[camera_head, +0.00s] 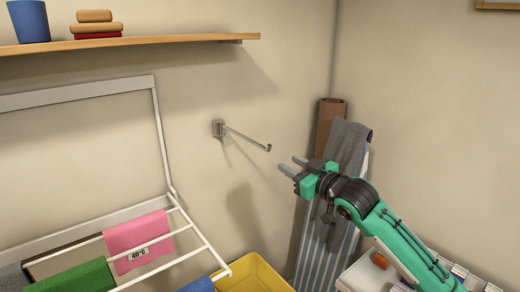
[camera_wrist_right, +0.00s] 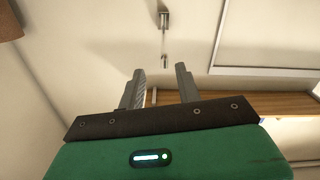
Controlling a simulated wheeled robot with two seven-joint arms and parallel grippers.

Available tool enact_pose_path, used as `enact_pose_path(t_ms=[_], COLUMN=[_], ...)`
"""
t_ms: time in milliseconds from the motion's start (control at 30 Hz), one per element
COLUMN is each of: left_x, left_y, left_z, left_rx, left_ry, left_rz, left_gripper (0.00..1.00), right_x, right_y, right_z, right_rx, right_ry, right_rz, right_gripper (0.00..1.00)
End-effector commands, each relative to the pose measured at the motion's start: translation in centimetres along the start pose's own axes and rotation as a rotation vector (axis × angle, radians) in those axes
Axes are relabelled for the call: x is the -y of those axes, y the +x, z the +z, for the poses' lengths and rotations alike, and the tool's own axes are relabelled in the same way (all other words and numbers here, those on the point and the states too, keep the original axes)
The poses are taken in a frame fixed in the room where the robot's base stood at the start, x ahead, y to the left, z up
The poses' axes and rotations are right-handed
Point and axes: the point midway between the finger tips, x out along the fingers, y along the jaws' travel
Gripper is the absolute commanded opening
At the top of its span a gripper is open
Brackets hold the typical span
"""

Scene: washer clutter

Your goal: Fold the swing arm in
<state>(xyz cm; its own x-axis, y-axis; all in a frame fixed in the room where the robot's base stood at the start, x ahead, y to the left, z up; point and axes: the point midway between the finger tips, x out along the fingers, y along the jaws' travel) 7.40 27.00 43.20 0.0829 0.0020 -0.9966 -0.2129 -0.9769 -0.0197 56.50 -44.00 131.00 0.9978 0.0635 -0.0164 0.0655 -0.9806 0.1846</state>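The swing arm (camera_head: 245,137) is a thin metal rod on a small wall bracket (camera_head: 218,128). It sticks out from the wall toward the right and ends in a small tip. My right gripper (camera_head: 290,163) is just right of that tip, a little lower in the picture and apart from it. Its two fingers are parted with nothing between them. In the right wrist view the swing arm (camera_wrist_right: 164,38) shows beyond the gap of the open fingers (camera_wrist_right: 160,70). My left gripper is out of view.
A wooden shelf (camera_head: 160,41) with a blue cup (camera_head: 29,21) runs above. A drying rack (camera_head: 195,228) with cloths and a yellow bin (camera_head: 255,273) are below. An ironing board (camera_head: 314,255) with a grey cloth (camera_head: 345,146) stands behind my right arm.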

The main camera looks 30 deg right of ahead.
Motion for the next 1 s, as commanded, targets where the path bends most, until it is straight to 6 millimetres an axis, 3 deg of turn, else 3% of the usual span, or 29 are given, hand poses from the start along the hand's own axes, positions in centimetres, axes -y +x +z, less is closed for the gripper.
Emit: enact_pose_path(t_ms=[100, 267, 800, 1000], left_x=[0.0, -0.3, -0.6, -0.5], left_y=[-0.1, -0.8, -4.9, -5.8], left_z=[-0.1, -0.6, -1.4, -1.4], left_rx=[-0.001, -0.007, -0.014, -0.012], left_ry=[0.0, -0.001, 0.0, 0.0], left_rz=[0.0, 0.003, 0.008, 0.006], left_gripper=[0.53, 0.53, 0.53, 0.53], right_x=[0.5, 0.5, 0.6, 0.7], right_y=[-0.4, 0.9, 9.8, 12.3], right_z=[-1.5, -1.8, -2.1, -1.9], right_rx=[-0.021, -0.022, -0.021, -0.02], right_ry=[-0.012, -0.01, -0.01, -0.011], right_rz=[-0.012, -0.012, -0.011, -0.012], right_gripper=[0.34, 0.34, 0.34, 0.34])
